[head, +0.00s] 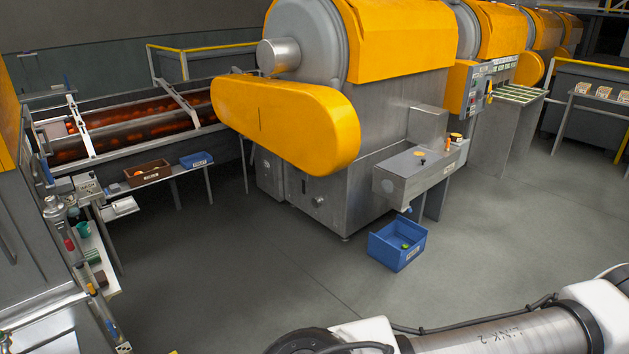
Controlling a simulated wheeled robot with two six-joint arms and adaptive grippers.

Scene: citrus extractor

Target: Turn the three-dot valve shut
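I cannot make out a valve marked with three dots. Small fittings show at the left-hand station, including a red part (69,245) beside a grey metal body, but any dots are too small to tell. A small blue part (407,210) sits under the steel trough (411,176) of the big extractor; I cannot tell what it is. Neither gripper is in view. Only links of one of my arms show, along the bottom right.
The extractor has an orange belt guard (290,120). A brown crate (148,173) and a blue tray (196,160) rest on a bench at left. Grey floor (240,260) is open between.

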